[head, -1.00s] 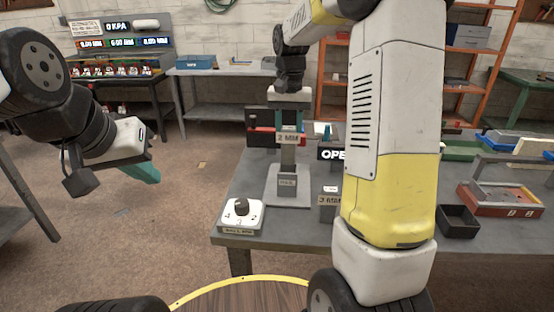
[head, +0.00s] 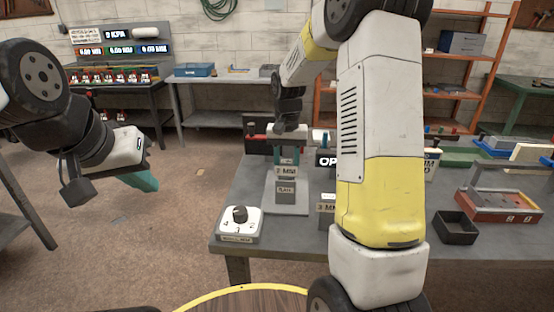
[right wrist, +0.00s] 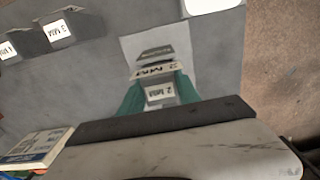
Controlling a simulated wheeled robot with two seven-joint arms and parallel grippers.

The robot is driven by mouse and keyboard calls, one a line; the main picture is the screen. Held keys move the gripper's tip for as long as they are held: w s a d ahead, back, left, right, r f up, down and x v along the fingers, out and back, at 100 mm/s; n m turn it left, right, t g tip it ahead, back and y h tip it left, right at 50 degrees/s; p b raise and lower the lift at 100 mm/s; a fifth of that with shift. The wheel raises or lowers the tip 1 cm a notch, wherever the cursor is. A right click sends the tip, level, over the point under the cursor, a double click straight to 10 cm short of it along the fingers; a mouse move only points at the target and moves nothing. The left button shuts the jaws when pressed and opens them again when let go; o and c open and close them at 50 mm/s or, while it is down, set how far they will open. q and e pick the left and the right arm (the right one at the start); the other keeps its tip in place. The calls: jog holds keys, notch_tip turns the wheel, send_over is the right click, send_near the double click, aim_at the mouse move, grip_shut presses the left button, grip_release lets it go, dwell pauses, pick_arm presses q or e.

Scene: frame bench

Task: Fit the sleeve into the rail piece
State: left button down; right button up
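My right gripper (head: 288,157) points down over the near left part of the bench, its teal fingers on both sides of a grey piece labelled 2 MM (head: 287,171), which I take to be the sleeve. In the right wrist view the fingers close on this piece (right wrist: 158,93). Directly below is a grey block with a dark label (head: 286,189), likely the rail piece, on a light grey plate (head: 290,208). Whether the sleeve is inside the block or just above it I cannot tell. My left gripper (head: 143,181) hangs away from the bench, no object visible; its opening is unclear.
A white dial box (head: 239,224) stands at the bench's near left corner. A 3 MM block (head: 326,208) is right of the plate, partly behind my right arm. A dark open bin (head: 456,226) and red tray (head: 500,205) are further right.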

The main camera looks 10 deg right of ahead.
jog(key=o, duration=0.4)
jog(key=shift+c, duration=0.2)
notch_tip(320, 180, up, 12)
jog(key=s+r+n+t+y, duration=0.1)
jog(key=s+r, duration=0.2)
jog(key=s, duration=0.3)
jog(key=s+r+n+t, duration=0.1)
jog(key=s+r+t, duration=0.15)
jog(key=s, duration=0.25)
jog(key=s+a+f+n+t+y, duration=0.1)
jog(key=s+a+f+t, duration=0.1)
jog(key=s, duration=1.1)
jog(key=shift+s+n+t, duration=0.15)
jog(key=shift+n+t, duration=0.2)
jog(key=shift+n, duration=0.05)
jog(key=shift+a, duration=0.1)
